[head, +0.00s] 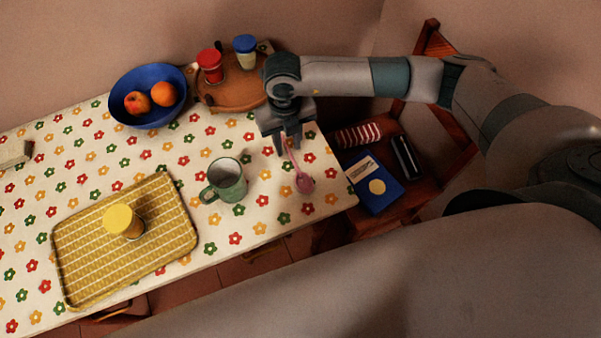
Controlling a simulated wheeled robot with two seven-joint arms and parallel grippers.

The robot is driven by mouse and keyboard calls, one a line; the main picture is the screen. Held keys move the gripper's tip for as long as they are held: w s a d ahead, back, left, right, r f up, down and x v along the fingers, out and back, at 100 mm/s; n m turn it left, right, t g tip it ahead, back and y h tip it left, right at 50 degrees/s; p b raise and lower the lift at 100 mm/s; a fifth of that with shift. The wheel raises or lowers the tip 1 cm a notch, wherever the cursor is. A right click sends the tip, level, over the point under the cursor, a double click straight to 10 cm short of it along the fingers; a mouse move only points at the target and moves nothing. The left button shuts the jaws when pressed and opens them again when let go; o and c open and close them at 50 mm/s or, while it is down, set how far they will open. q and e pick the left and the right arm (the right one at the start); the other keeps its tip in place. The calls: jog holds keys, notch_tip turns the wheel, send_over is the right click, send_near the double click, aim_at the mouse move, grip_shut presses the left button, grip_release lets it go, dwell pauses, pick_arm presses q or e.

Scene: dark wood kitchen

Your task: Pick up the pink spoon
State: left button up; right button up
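The pink spoon (304,183) is at the right end of the flower-patterned table (215,235), its round end toward the table's front edge. Its handle runs up between the fingers of my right gripper (288,145). The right gripper points down over the handle, with a finger on each side of it. I cannot tell whether the fingers press on the handle, or whether the spoon rests on the cloth or is slightly above it. My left gripper is not in view.
A green mug (227,183) stands left of the spoon. A yellow tray (75,250) holds a yellow-lidded jar (122,222). A blue fruit bowl (120,90) and a wooden board (225,97) with two lidded jars are at the back. A chair (440,150) with a blue book (374,185) is at right.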

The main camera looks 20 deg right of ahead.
jog(key=shift+c, duration=0.6)
grip_shut()
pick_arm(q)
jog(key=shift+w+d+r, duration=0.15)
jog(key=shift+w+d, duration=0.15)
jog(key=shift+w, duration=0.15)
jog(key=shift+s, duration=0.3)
pick_arm(e)
jog(key=shift+r, duration=0.15)
jog(key=shift+r+b, duration=0.3)
jog(key=shift+r, duration=0.25)
jog(key=r, duration=0.2)
jog(key=r+b, duration=0.1)
jog(key=shift+s+d, duration=0.35)
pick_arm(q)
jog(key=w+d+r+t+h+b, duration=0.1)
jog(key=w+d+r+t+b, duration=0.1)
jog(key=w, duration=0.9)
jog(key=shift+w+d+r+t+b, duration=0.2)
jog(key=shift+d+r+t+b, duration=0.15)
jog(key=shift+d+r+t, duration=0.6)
pick_arm(e)
jog(key=s+d+r, duration=0.6)
jog(key=s+d, duration=0.1)
jog(key=d, duration=0.1)
jog(key=shift+r, duration=0.35)
